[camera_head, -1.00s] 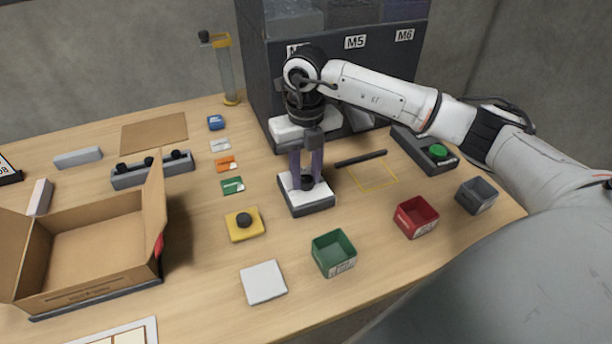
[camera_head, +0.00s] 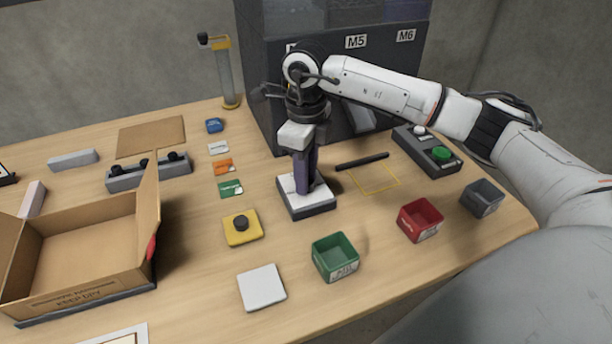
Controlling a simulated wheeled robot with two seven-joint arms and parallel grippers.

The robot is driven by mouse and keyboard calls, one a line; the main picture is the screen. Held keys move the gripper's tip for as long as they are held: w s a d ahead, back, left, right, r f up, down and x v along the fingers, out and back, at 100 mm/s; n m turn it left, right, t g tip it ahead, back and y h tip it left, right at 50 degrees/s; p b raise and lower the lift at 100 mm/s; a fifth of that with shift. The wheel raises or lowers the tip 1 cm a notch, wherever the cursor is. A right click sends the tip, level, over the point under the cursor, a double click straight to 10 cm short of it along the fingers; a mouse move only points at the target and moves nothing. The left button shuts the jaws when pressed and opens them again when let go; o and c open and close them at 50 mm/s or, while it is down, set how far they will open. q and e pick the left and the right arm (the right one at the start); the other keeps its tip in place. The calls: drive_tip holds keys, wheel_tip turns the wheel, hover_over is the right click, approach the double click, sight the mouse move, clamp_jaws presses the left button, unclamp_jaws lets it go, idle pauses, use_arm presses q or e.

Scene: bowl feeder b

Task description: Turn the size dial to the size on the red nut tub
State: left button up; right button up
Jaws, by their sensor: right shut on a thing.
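The size dial is a small white-topped box (camera_head: 292,204) with a dark base, standing in the middle of the table. My right gripper (camera_head: 306,188) points straight down over it, its purple fingers shut on the dial's knob, which they hide. The pointer and size marks cannot be read. The red nut tub (camera_head: 420,222) stands to the right, open at the top, with a white label on its front too small to read. My left gripper is not in view.
A green tub (camera_head: 335,258) and a grey tub (camera_head: 482,198) stand near the red one. A box with a green button (camera_head: 441,154) is at the right. A dark feeder cabinet (camera_head: 275,95) rises behind. An open carton (camera_head: 85,245) fills the left.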

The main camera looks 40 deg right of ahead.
drive_tip(key=shift+r, duration=0.1)
idle(0.3)
drive_tip(key=o, duration=1)
drive_tip(key=shift+o, duration=0.2)
wheel_tip(320, 180, up, 10)
drive_tip(key=shift+r, duration=0.15)
